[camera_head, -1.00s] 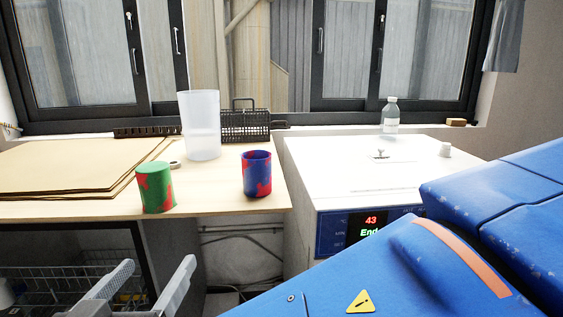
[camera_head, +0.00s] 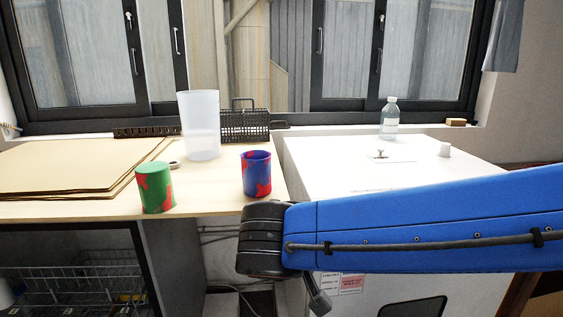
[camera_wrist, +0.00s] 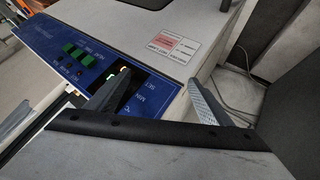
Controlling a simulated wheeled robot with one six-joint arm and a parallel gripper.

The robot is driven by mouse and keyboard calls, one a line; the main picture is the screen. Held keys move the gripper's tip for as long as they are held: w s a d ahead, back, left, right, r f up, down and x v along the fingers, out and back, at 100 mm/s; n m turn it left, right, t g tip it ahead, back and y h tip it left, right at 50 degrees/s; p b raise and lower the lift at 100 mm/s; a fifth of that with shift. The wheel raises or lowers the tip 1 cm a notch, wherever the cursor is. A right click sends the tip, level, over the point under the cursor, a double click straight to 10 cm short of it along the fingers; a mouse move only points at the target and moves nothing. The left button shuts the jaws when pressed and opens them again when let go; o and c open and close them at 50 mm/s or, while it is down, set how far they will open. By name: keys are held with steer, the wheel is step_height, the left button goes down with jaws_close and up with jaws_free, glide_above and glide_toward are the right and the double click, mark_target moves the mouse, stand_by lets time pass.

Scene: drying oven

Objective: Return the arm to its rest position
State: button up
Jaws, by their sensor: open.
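My gripper (camera_wrist: 157,88) shows in the wrist view with its two fingers apart and nothing between them. Behind the fingers are the oven's blue control panel (camera_wrist: 75,55) and pale front. In the head view, my blue arm (camera_head: 430,225) reaches in from the right, across the front of the white drying oven (camera_head: 330,165). It ends in a dark wrist joint near the picture's middle. Below that joint only a small grey part shows, and the fingers cannot be made out there.
A green-red cup (camera_head: 155,190) and a blue-red cup (camera_head: 256,176) stand on the wooden table (camera_head: 215,190), the latter just above my wrist joint in the picture. A clear beaker (camera_head: 201,125) stands behind. A bottle (camera_head: 390,118) is by the window. A wire basket (camera_head: 70,285) sits below left.

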steer(key=s+d+f+g+y, duration=0.1)
steer(key=s+d+f+y, duration=0.1)
steer(key=d, duration=0.4)
steer(key=s+d+f+g+y, duration=0.1)
steer(key=s+d+f+y, duration=0.1)
steer(key=s+d, duration=0.3)
steer(key=s+d+f+m+g+y, duration=0.1)
steer(key=s+d+f, duration=0.2)
steer(key=d, duration=0.5)
steer(key=shift+s+d+f+y, duration=0.15)
steer(key=shift+f+y, duration=0.25)
steer(key=shift+f, duration=0.45)
